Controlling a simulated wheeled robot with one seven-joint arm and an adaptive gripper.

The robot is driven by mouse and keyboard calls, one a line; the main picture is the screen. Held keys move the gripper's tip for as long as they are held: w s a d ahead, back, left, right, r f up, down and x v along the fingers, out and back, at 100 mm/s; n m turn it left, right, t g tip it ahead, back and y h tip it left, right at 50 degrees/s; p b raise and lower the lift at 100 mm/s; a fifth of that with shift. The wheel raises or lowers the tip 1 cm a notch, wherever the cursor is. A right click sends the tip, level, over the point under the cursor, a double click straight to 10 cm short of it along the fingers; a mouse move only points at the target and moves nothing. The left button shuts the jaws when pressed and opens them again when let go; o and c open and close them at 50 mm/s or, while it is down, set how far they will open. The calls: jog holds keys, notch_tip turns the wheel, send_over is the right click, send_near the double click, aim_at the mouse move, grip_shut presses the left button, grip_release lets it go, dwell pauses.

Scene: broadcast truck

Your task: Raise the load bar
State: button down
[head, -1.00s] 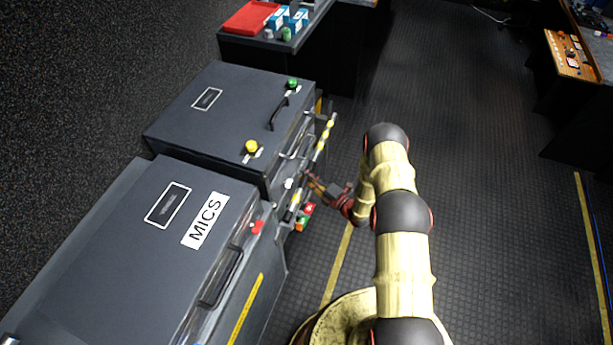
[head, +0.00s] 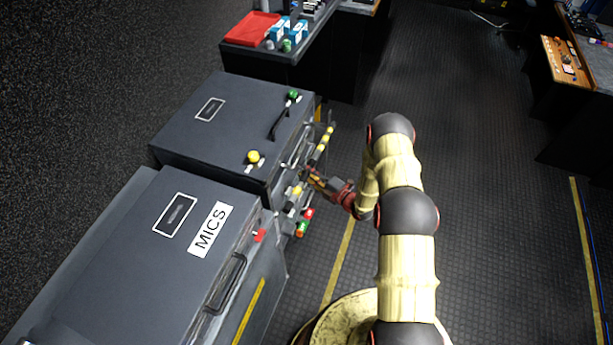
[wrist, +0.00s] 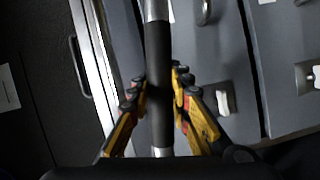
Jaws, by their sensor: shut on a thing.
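The load bar (wrist: 160,85) fills the middle of the wrist view, with a dark grip section between bright metal parts. My gripper (wrist: 157,88) has its yellow and black fingers on both sides of this dark section and is shut on it. In the head view the bar (head: 324,143) shows yellow and dark bands along the front of the dark cases, and my gripper (head: 312,179) meets it from the right. The gripper hides part of the bar there.
A dark case (head: 235,115) with yellow and green knobs stands left of the bar. Another case marked MICS (head: 140,250) is nearer. Red and green buttons (head: 304,222) sit low by the bar. A desk with a red tray (head: 250,28) stands behind.

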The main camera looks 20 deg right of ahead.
jog(key=r, duration=0.1)
jog(key=r+p, duration=0.1)
jog(key=shift+w+d+r+m, duration=0.25)
jog(key=shift+r+m, duration=0.05)
jog(key=c, duration=1.6)
grip_release()
jog(key=shift+f, duration=0.1)
jog(key=v, duration=1.2)
